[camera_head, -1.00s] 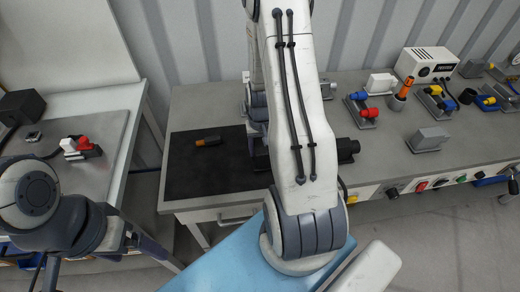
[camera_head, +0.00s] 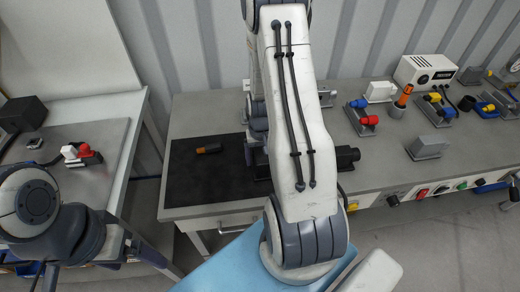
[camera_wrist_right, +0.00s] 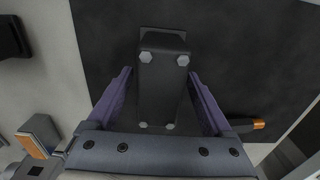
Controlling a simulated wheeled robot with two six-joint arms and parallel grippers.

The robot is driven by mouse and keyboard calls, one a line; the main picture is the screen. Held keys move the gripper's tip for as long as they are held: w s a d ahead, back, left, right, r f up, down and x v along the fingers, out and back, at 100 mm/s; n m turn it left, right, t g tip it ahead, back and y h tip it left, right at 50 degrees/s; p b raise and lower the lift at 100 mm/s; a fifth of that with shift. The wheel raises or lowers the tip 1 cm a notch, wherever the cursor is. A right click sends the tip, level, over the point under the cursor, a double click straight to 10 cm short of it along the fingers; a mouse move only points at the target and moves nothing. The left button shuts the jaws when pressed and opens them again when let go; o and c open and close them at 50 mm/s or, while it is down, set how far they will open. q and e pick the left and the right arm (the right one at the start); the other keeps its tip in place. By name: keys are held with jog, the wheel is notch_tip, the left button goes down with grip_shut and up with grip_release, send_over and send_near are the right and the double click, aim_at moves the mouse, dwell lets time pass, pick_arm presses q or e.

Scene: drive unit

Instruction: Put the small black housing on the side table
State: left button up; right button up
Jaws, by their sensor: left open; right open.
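In the right wrist view a small black housing (camera_wrist_right: 160,95) with silver hex bolts lies on the dark mat. My right gripper (camera_wrist_right: 158,75) is open, with one purple finger on each side of the housing; I cannot tell whether they touch it. In the head view my right arm covers most of this spot, and only a dark edge (camera_head: 262,171) shows beside it. The side table (camera_head: 117,152) stands at the left. My left arm is at the lower left; its gripper is out of view.
The dark mat (camera_head: 190,180) holds an orange-and-black tool (camera_head: 208,148). A black cylinder (camera_head: 347,157) lies right of my arm. A black box (camera_head: 22,113) and a red-and-white part (camera_head: 82,154) stand on the side table. A grey block (camera_head: 428,145) stands on the workbench (camera_head: 375,180).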

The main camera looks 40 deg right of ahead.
notch_tip(320, 180, up, 12)
jog(key=shift+f+b, duration=0.1)
jog(key=shift+b, duration=0.4)
jog(key=s+a+r+n, duration=0.1)
jog(key=a+r+n, duration=0.25)
jog(key=a, duration=0.65)
jog(key=s+a+r+n, duration=0.2)
jog(key=a+r+n, duration=0.15)
jog(key=a, duration=0.65)
jog(key=s+a+r+n+y, duration=0.1)
jog(key=s+a+r+n, duration=0.1)
jog(key=s+a+n, duration=0.4)
jog(key=s+a, duration=0.4)
jog(key=s, duration=0.3)
jog(key=shift+a+r+n, duration=0.15)
jog(key=shift+a+n, duration=0.15)
jog(key=shift+n, duration=0.1)
